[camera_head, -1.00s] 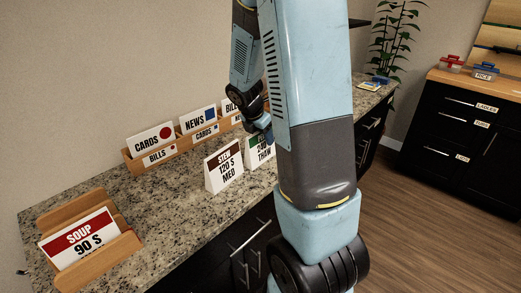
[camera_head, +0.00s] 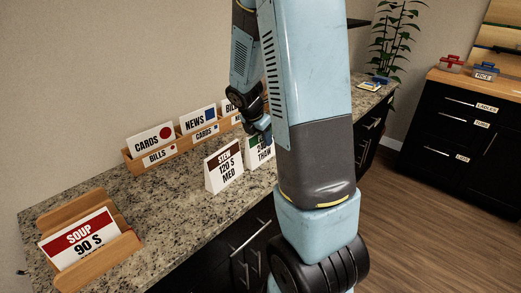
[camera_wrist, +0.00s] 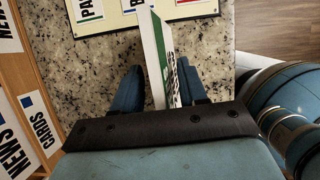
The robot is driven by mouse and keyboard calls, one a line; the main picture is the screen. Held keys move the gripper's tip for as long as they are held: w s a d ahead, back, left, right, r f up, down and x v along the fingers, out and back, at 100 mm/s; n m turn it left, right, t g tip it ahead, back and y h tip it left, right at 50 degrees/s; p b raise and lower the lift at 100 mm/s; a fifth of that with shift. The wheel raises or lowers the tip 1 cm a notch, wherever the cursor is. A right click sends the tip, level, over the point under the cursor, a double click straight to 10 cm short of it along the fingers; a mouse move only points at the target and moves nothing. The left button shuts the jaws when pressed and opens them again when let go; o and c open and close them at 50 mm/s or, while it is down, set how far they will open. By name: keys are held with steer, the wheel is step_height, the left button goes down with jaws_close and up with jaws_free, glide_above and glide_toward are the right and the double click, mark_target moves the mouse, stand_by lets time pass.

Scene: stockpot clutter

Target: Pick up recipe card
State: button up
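Several folded recipe cards stand on the granite counter. The green-banded card (camera_head: 258,155), partly hidden by my arm, stands right of the brown-banded card (camera_head: 223,168) reading "STEW 120 S MED". A red-banded "SOUP 90 S" card (camera_head: 80,240) sits in a wooden holder at the front left. My gripper (camera_wrist: 158,80) is open over the green-banded card, with one blue finger on each side. The card (camera_wrist: 160,55) shows edge-on in the wrist view, with a visible gap to the left finger and a smaller one to the right. Its lower part is hidden by the gripper body.
A wooden sorter (camera_head: 180,146) with "CARDS", "NEWS" and "BILLS" labels stands behind along the wall; it also shows at the left of the wrist view (camera_wrist: 38,75). The counter (camera_head: 150,205) between holder and cards is clear.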

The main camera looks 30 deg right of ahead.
jaws_close()
steer(key=shift+r, duration=0.1)
stand_by(0.4)
